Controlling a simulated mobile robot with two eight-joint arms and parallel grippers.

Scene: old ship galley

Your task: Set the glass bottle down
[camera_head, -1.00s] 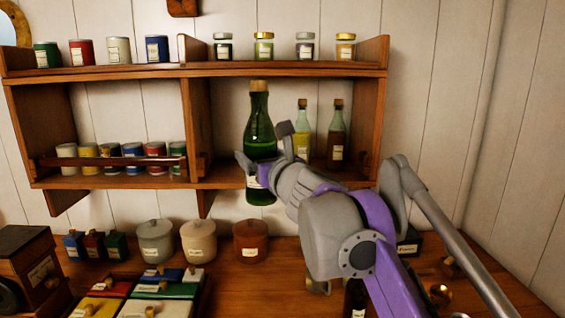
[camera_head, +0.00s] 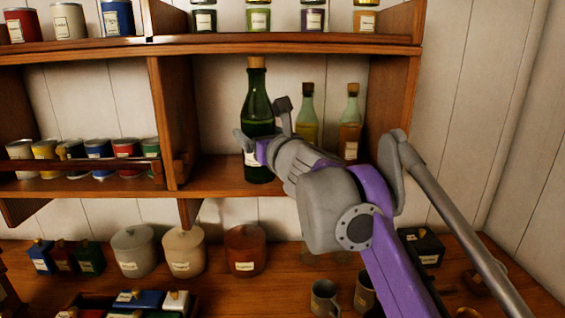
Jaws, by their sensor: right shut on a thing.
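The green glass bottle (camera_head: 257,108) with a cork top is upright at the open right compartment of the wooden wall shelf (camera_head: 225,187). Its base shows in front of the lower shelf board, near the front edge. I cannot tell whether it touches the board. My right gripper (camera_head: 262,142) is shut around the bottle's middle, one finger on each side. Part of the bottle's label is hidden by the gripper. My left gripper is not in view.
A yellow-green bottle (camera_head: 307,118) and a brown bottle (camera_head: 350,125) stand in the same compartment to the right. Several tins (camera_head: 98,152) fill the left compartment behind a rail. Canisters (camera_head: 184,250) and mugs (camera_head: 324,297) stand on the counter below. Shelf space left of the bottle is clear.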

